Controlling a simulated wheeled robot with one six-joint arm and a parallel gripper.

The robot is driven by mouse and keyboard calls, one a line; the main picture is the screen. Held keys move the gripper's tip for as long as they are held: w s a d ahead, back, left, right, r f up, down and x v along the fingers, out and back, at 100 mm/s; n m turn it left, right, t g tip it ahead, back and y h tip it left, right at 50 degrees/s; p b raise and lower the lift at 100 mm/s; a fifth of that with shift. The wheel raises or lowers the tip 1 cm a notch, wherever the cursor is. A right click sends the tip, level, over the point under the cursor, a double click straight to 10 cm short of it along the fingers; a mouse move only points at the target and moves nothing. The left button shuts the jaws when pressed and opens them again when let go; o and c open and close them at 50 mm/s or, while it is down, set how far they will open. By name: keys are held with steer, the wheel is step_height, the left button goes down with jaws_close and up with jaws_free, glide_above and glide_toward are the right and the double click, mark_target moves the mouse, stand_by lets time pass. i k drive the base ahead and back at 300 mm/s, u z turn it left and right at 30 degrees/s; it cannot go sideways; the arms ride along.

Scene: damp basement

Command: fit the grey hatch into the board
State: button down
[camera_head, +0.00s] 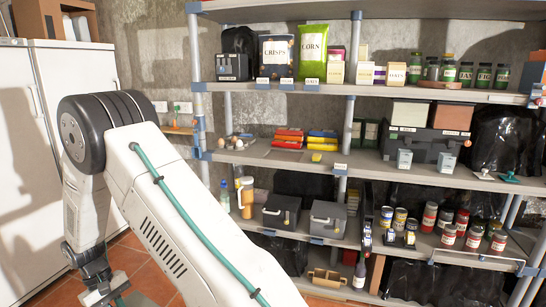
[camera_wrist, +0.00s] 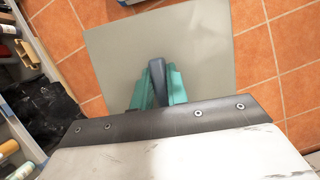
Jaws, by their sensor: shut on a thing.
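The grey hatch (camera_wrist: 205,45) is a flat, roughly square plate that fills the upper middle of the wrist view, above the tiled floor. A dark upright handle (camera_wrist: 157,70) stands on it. My gripper (camera_wrist: 158,88), with teal fingers, is shut on this handle, one finger on each side. The fingers hide part of the handle and the near edge of the plate is hidden by my wrist. In the head view my gripper (camera_head: 106,293) is low at the left, cut by the bottom edge. I cannot make out the board in either view.
A grey shelf unit (camera_head: 440,97) with boxes, jars, cans and tools stands ahead and to the right. A white cabinet (camera_head: 22,130) stands at the left. Orange tiled floor (camera_head: 125,258) shows between them.

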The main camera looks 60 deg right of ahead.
mark_target(361, 163)
steer(key=z, duration=0.85)
steer(key=i, duration=0.8)
steer(key=z, duration=0.9)
